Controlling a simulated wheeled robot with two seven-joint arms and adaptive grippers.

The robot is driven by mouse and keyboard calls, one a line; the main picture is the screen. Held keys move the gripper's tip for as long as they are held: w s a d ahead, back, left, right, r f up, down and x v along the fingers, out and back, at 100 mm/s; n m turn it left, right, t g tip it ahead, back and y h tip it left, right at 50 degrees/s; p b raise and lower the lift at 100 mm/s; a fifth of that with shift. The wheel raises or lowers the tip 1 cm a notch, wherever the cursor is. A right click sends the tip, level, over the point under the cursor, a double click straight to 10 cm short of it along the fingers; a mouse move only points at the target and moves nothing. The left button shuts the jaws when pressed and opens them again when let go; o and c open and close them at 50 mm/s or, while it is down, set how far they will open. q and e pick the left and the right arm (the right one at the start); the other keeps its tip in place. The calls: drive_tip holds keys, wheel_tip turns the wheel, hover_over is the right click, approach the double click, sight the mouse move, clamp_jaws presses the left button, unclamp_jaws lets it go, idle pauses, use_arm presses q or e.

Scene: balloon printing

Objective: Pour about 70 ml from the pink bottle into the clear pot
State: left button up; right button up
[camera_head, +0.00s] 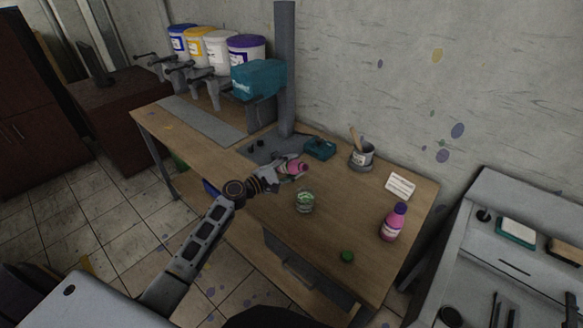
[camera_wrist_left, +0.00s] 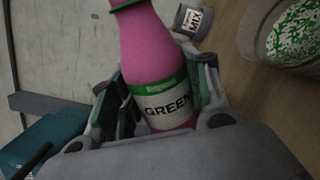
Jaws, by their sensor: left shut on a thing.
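My left gripper (camera_head: 284,170) is shut on a pink bottle (camera_head: 298,166) with a white "GREEN" label, which fills the middle of the left wrist view (camera_wrist_left: 155,50). The bottle is above the bench, behind and slightly left of the clear pot (camera_head: 305,203), and looks tilted. The clear pot stands on the bench; the left wrist view (camera_wrist_left: 272,58) shows green, speckled contents inside it. The bottle's mouth is cut off in the wrist view, and I cannot tell whether liquid flows. A second pink bottle with a purple cap (camera_head: 393,223) stands at the right. My right gripper is not in view.
A green cap (camera_head: 347,257) lies near the wooden bench's (camera_head: 253,210) front edge. A mixing can (camera_head: 361,156) with a stick, a teal device (camera_head: 320,148) and a white card (camera_head: 400,186) stand toward the wall. A grey post (camera_head: 285,70) rises behind.

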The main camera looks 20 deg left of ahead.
use_arm(q)
drive_tip(key=shift+a+f+m+b, duration=0.1)
drive_tip(key=shift+m+b, duration=0.2)
drive_tip(key=shift+b, duration=0.25)
idle(0.8)
drive_tip(key=shift+w+f+m+b, duration=0.15)
drive_tip(key=shift+m+b, duration=0.35)
drive_tip(key=shift+b, duration=0.25)
drive_tip(key=shift+a+f+m+b, duration=0.15)
drive_tip(key=shift+m+b, duration=0.25)
drive_tip(key=shift+b, duration=0.2)
idle(0.7)
drive_tip(key=shift+f+m+b, duration=0.2)
drive_tip(key=shift+m+b, duration=0.2)
drive_tip(key=shift+b, duration=0.3)
idle(0.7)
drive_tip(key=shift+f+m+b, duration=0.15)
drive_tip(key=shift+m+b, duration=0.15)
drive_tip(key=shift+b, duration=0.25)
idle(0.4)
drive_tip(key=shift+f+m+b, duration=0.15)
drive_tip(key=shift+m+b, duration=0.25)
drive_tip(key=shift+b, duration=0.15)
idle(0.5)
idle(0.5)
